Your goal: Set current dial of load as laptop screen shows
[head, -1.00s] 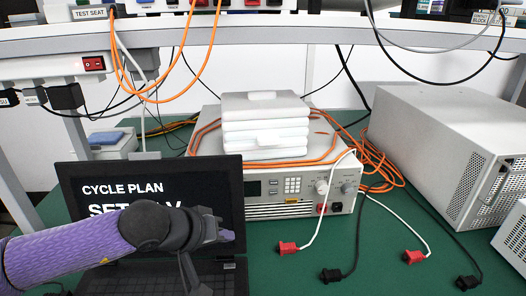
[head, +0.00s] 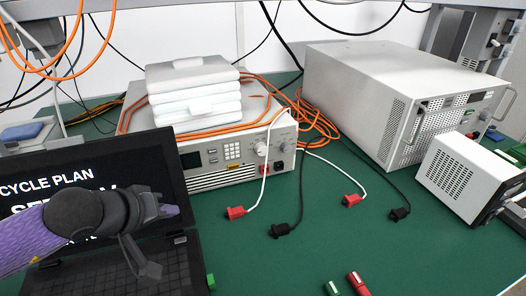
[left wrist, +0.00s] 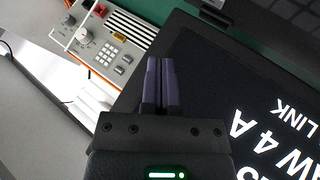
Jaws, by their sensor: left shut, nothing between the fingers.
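The laptop (head: 165,165) stands open at the left of the green bench. Its dark screen reads "CYCLE PLAN" and a larger line that my left arm partly covers; the left wrist view shows part of the screen (left wrist: 240,110) with "4 A" and "LINK" upside down. My left gripper (head: 172,211) is shut and empty in front of the screen. A white instrument with display, keypad and knobs (head: 262,149) stands behind the laptop; its panel (left wrist: 115,45) shows in the left wrist view. A smaller grey box (head: 465,170) is at the right; I cannot tell which unit is the load. My right gripper is not in view.
White stacked pads (head: 195,95) lie on the instrument. A large grey unit (head: 370,90) stands at the back right. Red plugs (head: 236,212) and black plugs (head: 280,230) on leads lie on the bench. The front middle bench (head: 270,270) is mostly clear.

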